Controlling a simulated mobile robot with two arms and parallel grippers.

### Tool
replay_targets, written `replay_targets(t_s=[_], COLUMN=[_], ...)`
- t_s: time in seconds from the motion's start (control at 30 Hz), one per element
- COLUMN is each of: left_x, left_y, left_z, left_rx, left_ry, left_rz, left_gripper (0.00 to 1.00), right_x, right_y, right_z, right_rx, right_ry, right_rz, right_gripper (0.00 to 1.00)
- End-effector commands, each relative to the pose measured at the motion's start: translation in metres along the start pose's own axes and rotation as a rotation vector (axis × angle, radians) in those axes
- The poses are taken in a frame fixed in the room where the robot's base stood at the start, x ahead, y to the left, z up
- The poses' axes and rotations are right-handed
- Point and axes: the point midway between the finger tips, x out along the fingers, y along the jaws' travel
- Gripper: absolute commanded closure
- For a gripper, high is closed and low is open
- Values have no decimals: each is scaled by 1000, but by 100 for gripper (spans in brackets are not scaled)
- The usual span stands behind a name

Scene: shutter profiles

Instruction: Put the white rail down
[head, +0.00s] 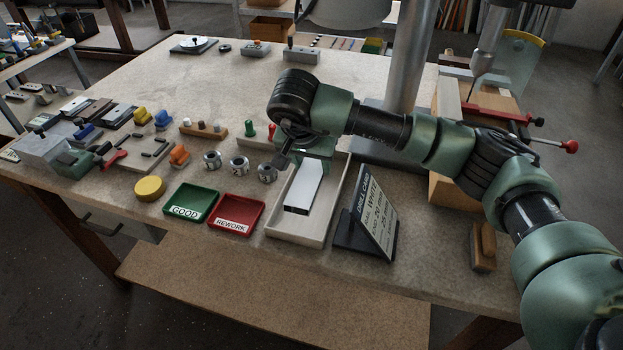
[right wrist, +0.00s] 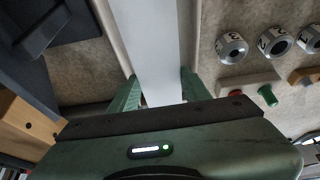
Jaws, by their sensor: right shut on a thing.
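The white rail (head: 305,188) is a pale, straight profile with a dark open near end. It lies lengthwise within the outline of a long beige tray (head: 285,232); I cannot tell whether it touches the tray floor. My right gripper (head: 308,153) is over the rail's far part, mostly hidden by my wrist in the head view. In the right wrist view the green fingers of my right gripper (right wrist: 160,80) stand on both sides of the rail (right wrist: 148,40) and are shut on it. My left gripper is not in view.
A green GOOD tray (head: 190,203) and a red REWORK tray (head: 236,214) stand left of the beige tray. A drill card (head: 372,215) leans close on its right. Several metal dials (head: 239,165) sit to the left. The back middle of the bench is clear.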

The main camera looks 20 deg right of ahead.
Motion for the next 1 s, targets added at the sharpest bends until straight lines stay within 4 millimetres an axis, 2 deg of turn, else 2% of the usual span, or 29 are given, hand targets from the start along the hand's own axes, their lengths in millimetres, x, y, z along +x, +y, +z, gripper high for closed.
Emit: replay_targets(t_s=[0.1, 0.27, 0.5, 0.9, 0.93, 1.0], left_x=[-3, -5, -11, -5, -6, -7], left_y=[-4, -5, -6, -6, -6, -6], left_z=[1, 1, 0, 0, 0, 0], left_rx=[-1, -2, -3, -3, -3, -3], left_ry=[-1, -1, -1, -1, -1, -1], left_rz=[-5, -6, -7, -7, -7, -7], left_gripper=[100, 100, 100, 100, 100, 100], right_x=[12, 22, 52, 60, 59, 58], right_y=[0, 0, 0, -1, -1, -1], right_z=[5, 10, 24, 26, 26, 26], right_rx=[1, 0, -1, 0, 0, 0], right_ry=[-1, 0, -1, 2, 1, 1], right_rz=[0, 1, 1, -1, 0, 0], right_gripper=[100, 100, 100, 100, 47, 31])
